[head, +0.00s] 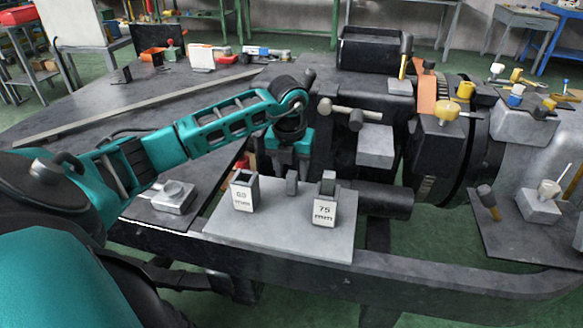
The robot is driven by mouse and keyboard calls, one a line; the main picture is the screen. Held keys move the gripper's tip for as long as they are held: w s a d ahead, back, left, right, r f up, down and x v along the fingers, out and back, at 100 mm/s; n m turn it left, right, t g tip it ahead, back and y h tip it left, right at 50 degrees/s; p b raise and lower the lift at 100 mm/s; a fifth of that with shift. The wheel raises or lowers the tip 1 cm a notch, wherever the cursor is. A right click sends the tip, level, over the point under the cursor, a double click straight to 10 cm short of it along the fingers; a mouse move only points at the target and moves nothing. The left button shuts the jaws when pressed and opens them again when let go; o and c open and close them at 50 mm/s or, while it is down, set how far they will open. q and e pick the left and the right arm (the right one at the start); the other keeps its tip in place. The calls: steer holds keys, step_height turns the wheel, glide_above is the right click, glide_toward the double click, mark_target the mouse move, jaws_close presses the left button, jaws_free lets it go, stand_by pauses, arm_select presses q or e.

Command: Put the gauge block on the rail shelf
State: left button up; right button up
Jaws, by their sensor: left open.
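A light grey plate (272,236) lies at the front of the dark machine; I cannot tell if it is the rail shelf. Two pale blocks stand upright on it: one labelled 75 mm (324,212) on the right, and one on the left (243,196) with a label that looks like 63 or 69 mm. A small plain grey block (292,183) stands between and behind them. I cannot tell which is the gauge block. My left gripper (290,166) points down, open, above and just behind the small block, apparently empty. My right gripper is out of view.
A small grey fixture (173,197) sits left of the plate. A horizontal dark cylinder (384,201) and a hammer-shaped handle (352,113) are right of and behind my gripper. The plate's front is clear.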

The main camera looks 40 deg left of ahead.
arm_select(q)
steer(key=shift+r, duration=0.5)
step_height(320, 180, up, 11)
steer(key=s+p, duration=0.1)
steer(key=p, duration=0.1)
steer(key=shift+s+d, duration=0.3)
steer(key=shift+d, duration=0.15)
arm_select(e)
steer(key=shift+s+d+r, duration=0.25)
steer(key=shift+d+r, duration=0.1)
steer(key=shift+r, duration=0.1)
